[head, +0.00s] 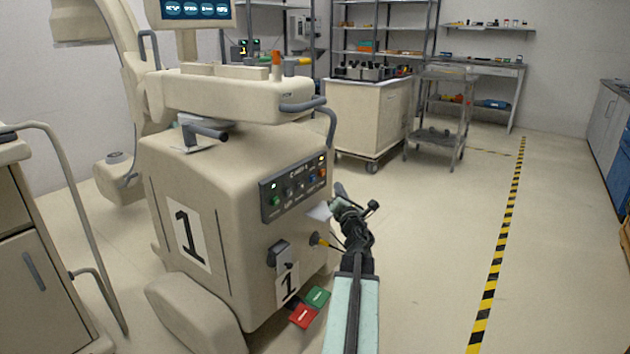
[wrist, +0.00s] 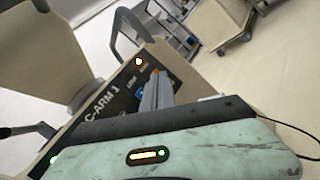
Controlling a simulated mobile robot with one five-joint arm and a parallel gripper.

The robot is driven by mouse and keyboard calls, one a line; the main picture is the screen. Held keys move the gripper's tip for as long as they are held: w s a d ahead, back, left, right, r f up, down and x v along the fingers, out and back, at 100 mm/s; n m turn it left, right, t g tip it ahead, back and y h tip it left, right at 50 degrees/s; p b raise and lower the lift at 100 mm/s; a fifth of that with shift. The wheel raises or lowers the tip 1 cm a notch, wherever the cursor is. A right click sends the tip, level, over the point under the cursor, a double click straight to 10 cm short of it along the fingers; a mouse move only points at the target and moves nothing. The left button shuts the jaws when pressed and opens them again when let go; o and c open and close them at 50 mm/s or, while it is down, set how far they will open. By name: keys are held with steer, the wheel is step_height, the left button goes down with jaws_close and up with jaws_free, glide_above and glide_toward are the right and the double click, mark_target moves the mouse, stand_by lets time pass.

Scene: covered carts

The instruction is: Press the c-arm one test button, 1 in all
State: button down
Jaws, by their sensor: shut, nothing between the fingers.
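The c-arm one cart (head: 190,215) is a beige machine with a large "1" on its side, standing left of centre. Its dark control panel (head: 295,187) carries several coloured buttons and lit lamps. The panel also shows in the wrist view (wrist: 119,98), tilted, with the lettering "C-ARM 1" readable. I cannot read which button is the test button; part of the panel is hidden behind my gripper there. My gripper (head: 339,189) is shut and empty, just right of the panel's right end. In the wrist view its grey fingers (wrist: 155,93) overlap the panel near a blue patch; contact cannot be told.
A grey handle (head: 305,104) juts out above the panel. Red (head: 304,316) and green (head: 318,297) pedals lie at the cart's foot. A beige cabinet on wheels (head: 368,115) and a metal trolley (head: 440,115) stand behind. The floor to the right is clear.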

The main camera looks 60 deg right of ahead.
steer(key=w, duration=0.6)
steer(key=shift+w, duration=0.3)
stand_by(1.7)
steer(key=shift+w, duration=0.4)
steer(key=shift+w, duration=0.5)
stand_by(0.4)
steer(key=shift+s, duration=0.95)
steer(key=s, duration=0.5)
stand_by(0.3)
